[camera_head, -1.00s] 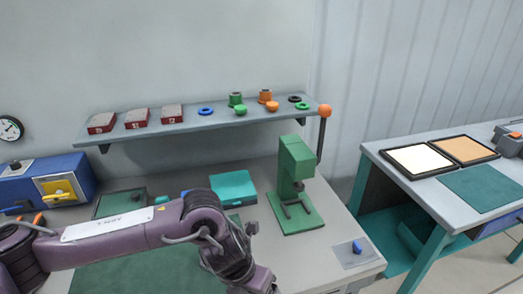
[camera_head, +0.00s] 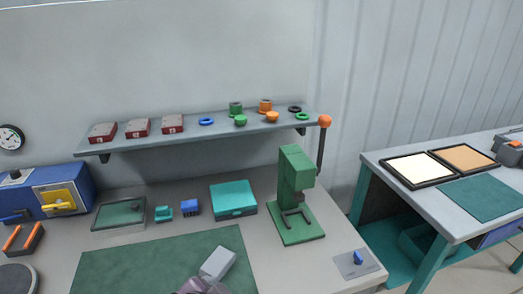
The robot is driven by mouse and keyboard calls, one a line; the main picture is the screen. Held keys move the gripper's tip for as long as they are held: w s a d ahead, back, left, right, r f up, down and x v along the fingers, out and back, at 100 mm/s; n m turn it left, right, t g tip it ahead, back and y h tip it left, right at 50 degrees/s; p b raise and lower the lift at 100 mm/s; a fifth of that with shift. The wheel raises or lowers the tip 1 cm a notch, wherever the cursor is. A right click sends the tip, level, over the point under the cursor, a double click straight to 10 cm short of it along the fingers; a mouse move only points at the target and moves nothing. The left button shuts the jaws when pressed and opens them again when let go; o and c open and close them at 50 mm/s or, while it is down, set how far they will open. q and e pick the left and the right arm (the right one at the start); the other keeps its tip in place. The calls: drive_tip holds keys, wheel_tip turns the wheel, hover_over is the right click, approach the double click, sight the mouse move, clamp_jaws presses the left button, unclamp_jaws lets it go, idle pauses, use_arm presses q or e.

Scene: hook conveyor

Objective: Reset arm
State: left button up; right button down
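A purple part of my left arm (camera_head: 203,286) shows at the bottom edge, low over the green mat (camera_head: 135,270). A pale grey block-shaped piece (camera_head: 218,263) sits at its upper end, in front of the mat. I cannot tell whether this piece is part of the hand or a separate object. No fingertips show, so I cannot see the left gripper's opening. My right arm and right gripper are out of view.
A shelf (camera_head: 200,126) with red boxes and rings hangs behind. A side table (camera_head: 440,185) stands at right.

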use_arm(q)
drive_tip(key=s+a+f+n+g+y, duration=0.35)
drive_tip(key=s+a+f+n, duration=0.3)
drive_tip(key=s+a, duration=0.35)
wheel_tip(320, 180, down, 33)
drive_tip(key=s+a+g+b, duration=0.2)
drive_tip(key=b, duration=0.1)
drive_tip(key=s+a+f+g+b, duration=0.1)
drive_tip(key=s+a+f+b, duration=0.1)
drive_tip(key=s+f, duration=1.7)
drive_tip(key=shift+a+f, duration=0.6)
drive_tip(key=shift+h, duration=0.25)
